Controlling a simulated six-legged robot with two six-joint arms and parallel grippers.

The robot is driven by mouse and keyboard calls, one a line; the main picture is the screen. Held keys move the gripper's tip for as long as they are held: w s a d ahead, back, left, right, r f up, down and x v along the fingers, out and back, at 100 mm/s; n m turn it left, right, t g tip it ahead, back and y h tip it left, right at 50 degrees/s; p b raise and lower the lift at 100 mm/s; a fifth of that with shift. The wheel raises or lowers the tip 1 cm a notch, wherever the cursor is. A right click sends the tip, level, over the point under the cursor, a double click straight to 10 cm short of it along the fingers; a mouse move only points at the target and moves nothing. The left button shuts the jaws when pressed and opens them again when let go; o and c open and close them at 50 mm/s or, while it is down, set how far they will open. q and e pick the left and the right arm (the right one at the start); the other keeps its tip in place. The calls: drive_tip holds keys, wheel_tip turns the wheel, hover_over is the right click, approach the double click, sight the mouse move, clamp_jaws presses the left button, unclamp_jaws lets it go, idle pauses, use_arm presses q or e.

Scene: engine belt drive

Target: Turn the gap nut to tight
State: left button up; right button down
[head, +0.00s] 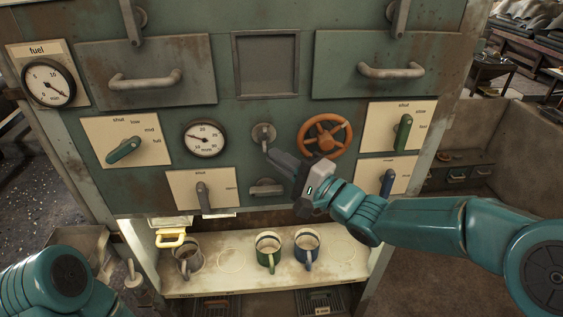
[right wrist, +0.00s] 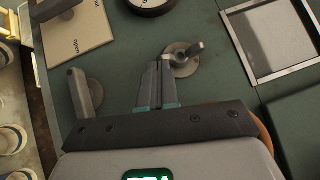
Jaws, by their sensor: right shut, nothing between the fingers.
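No part in view carries a readable "gap nut" or "tight" label, so I cannot tell for sure which is the gap nut. A small grey fitting with a short arm on a round base (head: 263,132) is on the panel right of the dial marked 10 to 30; it also shows in the right wrist view (right wrist: 184,60). My right gripper (head: 275,157) is shut and empty, its fingertips just below this fitting. In the right wrist view the closed fingers (right wrist: 157,75) point just left of the fitting's base; I cannot tell if they touch. My left gripper is out of view.
An orange handwheel (head: 324,135) is close right of my right gripper, and a grey bar handle (head: 267,188) lies below. A green lever (head: 124,149) and a grey lever (head: 202,194) are to the left. Mugs (head: 268,252) stand on the lower shelf (head: 340,272).

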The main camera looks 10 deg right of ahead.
drive_tip(key=a+m+t+h+b, duration=0.2)
drive_tip(key=m+t+h+b, duration=0.2)
drive_tip(key=m+b, duration=0.4)
drive_tip(key=a+m+t+h+b, duration=0.1)
drive_tip(key=m+t+h+b, duration=0.3)
drive_tip(key=m+b, duration=0.5)
drive_tip(key=a+m+t+h+b, duration=0.2)
drive_tip(key=m+t+h+b, duration=0.3)
drive_tip(key=m+b, duration=0.4)
drive_tip(key=shift+a+h+b, duration=0.3)
drive_tip(key=shift+h+b, duration=0.5)
drive_tip(key=shift+b, duration=1.05)
drive_tip(key=b+v, duration=0.4)
drive_tip(key=v, duration=1.2)
drive_tip(key=shift+s, duration=0.15)
drive_tip(key=shift+f, duration=0.15)
